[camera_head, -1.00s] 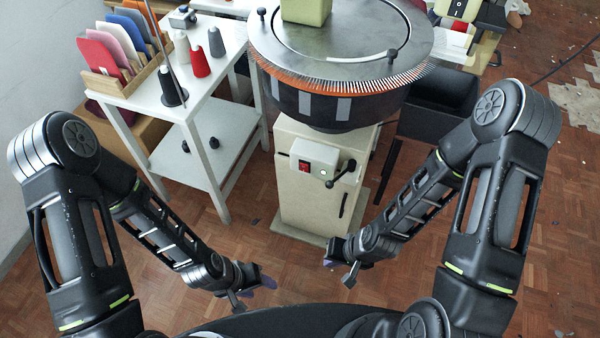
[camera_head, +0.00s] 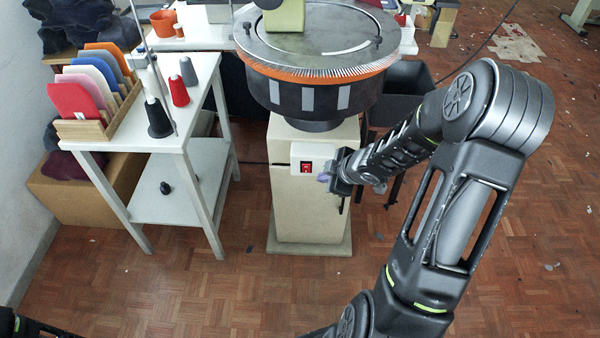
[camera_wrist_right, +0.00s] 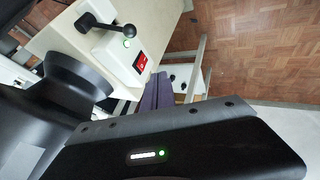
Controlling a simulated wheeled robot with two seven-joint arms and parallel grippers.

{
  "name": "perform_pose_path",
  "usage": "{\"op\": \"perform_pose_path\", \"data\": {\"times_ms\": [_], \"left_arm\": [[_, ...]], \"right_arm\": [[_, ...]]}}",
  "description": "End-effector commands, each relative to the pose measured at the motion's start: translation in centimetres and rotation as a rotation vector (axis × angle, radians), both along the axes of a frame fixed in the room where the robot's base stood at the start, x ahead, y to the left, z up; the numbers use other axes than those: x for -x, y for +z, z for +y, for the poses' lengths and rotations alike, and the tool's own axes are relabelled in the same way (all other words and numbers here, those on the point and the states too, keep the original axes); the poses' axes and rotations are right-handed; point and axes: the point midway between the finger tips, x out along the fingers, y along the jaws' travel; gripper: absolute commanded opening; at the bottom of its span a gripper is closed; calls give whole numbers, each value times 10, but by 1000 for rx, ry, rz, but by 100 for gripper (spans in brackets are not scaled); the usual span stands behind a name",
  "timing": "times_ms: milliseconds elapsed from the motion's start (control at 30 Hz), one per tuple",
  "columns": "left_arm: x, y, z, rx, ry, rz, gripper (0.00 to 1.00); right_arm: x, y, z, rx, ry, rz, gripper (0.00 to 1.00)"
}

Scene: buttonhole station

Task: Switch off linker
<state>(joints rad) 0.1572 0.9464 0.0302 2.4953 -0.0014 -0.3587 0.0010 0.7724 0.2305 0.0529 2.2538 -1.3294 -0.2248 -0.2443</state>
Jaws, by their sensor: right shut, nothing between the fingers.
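The linker is a round machine with an orange-brown rim of needles (camera_head: 315,76) on a cream pedestal (camera_head: 300,215). Its pale control box (camera_head: 300,152) carries a red rocker switch (camera_head: 306,167). In the right wrist view the box shows the red switch (camera_wrist_right: 140,62), a green button (camera_wrist_right: 126,43) and a black lever (camera_wrist_right: 104,25). My right gripper (camera_head: 326,179), with purple fingers, is shut and empty, just right of the red switch in the head view and covering the box's right part. The purple fingers show in the right wrist view (camera_wrist_right: 156,93); contact is not visible. My left gripper is out of view.
A white table (camera_head: 195,100) with thread cones and a wooden rack (camera_head: 92,130) of coloured pieces stands left of the linker. A black bin (camera_head: 400,92) is behind at the right.

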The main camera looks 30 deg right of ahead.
Motion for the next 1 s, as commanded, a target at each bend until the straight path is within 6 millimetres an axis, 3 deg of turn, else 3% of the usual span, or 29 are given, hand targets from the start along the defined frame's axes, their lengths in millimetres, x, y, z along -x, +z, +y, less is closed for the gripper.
{"op": "perform_pose_path", "data": {"times_ms": [267, 467, 933, 1000], "left_arm": [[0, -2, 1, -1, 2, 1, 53], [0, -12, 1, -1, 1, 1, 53], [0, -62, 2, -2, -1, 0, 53], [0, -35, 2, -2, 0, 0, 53]], "right_arm": [[-1, -2, 1, -2, -1, 0, 0], [-10, -16, 1, -4, -1, 1, 0], [-65, -86, 4, -5, 0, 0, 0], [-74, -69, -6, -4, -4, 1, 0]]}}
